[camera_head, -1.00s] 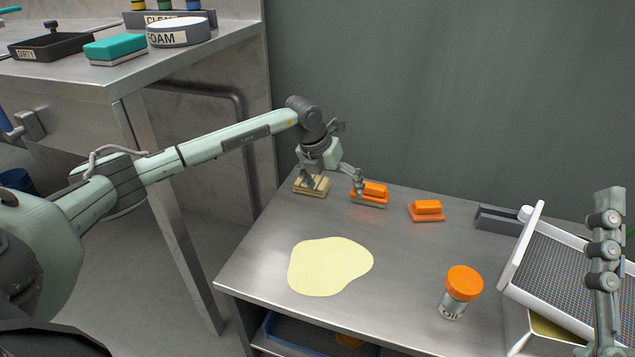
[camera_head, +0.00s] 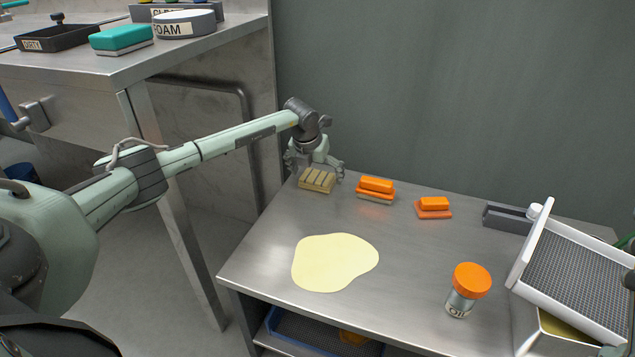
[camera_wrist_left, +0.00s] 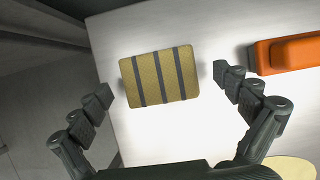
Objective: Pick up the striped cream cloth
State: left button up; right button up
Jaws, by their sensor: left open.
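The striped cream cloth (camera_head: 317,181) lies folded at the back left corner of the steel table. In the left wrist view the cloth (camera_wrist_left: 160,77) is a tan block with dark stripes, lying ahead of the fingers. My left gripper (camera_head: 316,168) is at the cloth, just behind and above it in the head view. In the left wrist view my left gripper (camera_wrist_left: 164,86) is open, one finger on each side of the cloth, with gaps showing between fingers and cloth. The cloth is not held. My right gripper is not clearly in view.
An orange-topped brush (camera_head: 376,189) stands right of the cloth, with another orange block (camera_head: 433,207) further right. A pale yellow puddle (camera_head: 335,262) lies mid-table. An oil jar (camera_head: 467,290) and a tilted white-framed mesh tray (camera_head: 580,275) are at the right. A wall rises behind.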

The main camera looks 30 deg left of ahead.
aim_at(316, 178)
pick_arm(q)
jog(key=c, duration=1.2)
jog(key=shift+r, duration=0.5)
notch_tip(316, 178, up, 4)
jog(key=shift+f+p, duration=0.1)
jog(key=shift+p, duration=0.45)
jog(key=s+a+r, duration=0.1)
jog(key=s+r, duration=0.1)
jog(key=s, duration=0.1)
jog(key=s+a+r, duration=0.1)
jog(key=s+r, duration=0.1)
jog(key=s, duration=0.2)
jog(key=s+a+r+p, duration=0.1)
jog(key=s+r, duration=0.1)
jog(key=s, duration=0.2)
jog(key=shift+s+r, duration=0.15)
pick_arm(e)
jog(key=w+f+g, duration=0.1)
jog(key=w+a+f+g, duration=0.2)
jog(key=shift+f+g+h, duration=0.25)
jog(key=shift+g+h, duration=0.15)
